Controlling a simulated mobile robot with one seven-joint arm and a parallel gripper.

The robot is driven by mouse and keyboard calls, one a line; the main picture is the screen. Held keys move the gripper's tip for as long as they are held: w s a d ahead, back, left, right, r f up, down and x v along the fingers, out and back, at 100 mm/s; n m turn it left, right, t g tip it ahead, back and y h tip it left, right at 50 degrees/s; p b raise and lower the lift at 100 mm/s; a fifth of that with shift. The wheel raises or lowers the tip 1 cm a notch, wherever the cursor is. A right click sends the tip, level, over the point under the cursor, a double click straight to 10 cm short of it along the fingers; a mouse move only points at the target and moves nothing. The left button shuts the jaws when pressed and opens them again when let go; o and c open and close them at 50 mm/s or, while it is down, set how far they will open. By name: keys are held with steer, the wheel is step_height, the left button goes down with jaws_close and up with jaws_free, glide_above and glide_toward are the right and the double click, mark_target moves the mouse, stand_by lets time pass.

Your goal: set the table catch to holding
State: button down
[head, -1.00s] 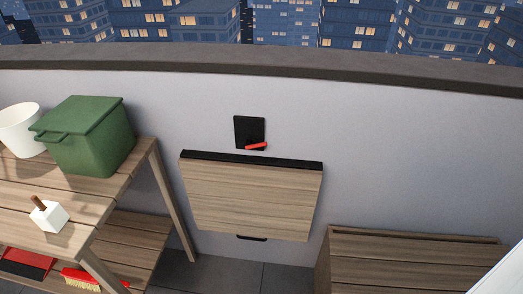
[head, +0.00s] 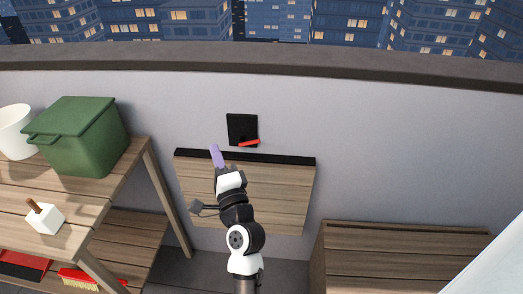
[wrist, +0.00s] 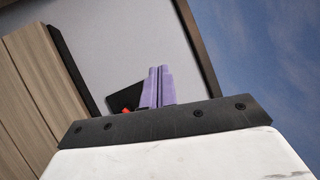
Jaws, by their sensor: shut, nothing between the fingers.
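The table catch is a black plate (head: 241,129) on the wall with a red lever (head: 249,143) at its lower right, tilted slightly up to the right. Below it the wooden folding table (head: 285,190) hangs flat against the wall under a black hinge strip (head: 290,160). My gripper (head: 215,149), with purple fingers, is shut and empty, in front of the table's top edge, below and left of the catch. In the wrist view the purple fingers (wrist: 158,86) partly hide the catch plate (wrist: 126,97); a bit of the red lever (wrist: 126,110) shows left of them.
A wooden shelf (head: 85,198) at left carries a green bin (head: 85,135), a white pot (head: 15,130) and a white block with a brown handle (head: 45,217). A wooden box (head: 405,240) stands at right. The wall around the catch is clear.

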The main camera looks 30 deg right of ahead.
steer(key=s+d+f+m+g+h, duration=0.3)
steer(key=s+d+f+m, duration=0.5)
steer(key=d, duration=0.5)
step_height(320, 180, down, 2)
steer(key=s+h, duration=0.1)
steer(key=s, duration=0.1)
steer(key=shift+s, duration=0.3)
steer(key=a+r+p+x, duration=0.1)
steer(key=p+x, duration=0.4)
steer(key=x, duration=0.8)
steer(key=shift+w+a+p, duration=0.25)
steer(key=shift+a+p, duration=0.05)
steer(key=shift+a, duration=0.25)
steer(key=shift+r, duration=0.2)
steer(key=shift+r+p, duration=0.15)
steer(key=shift+p, duration=0.2)
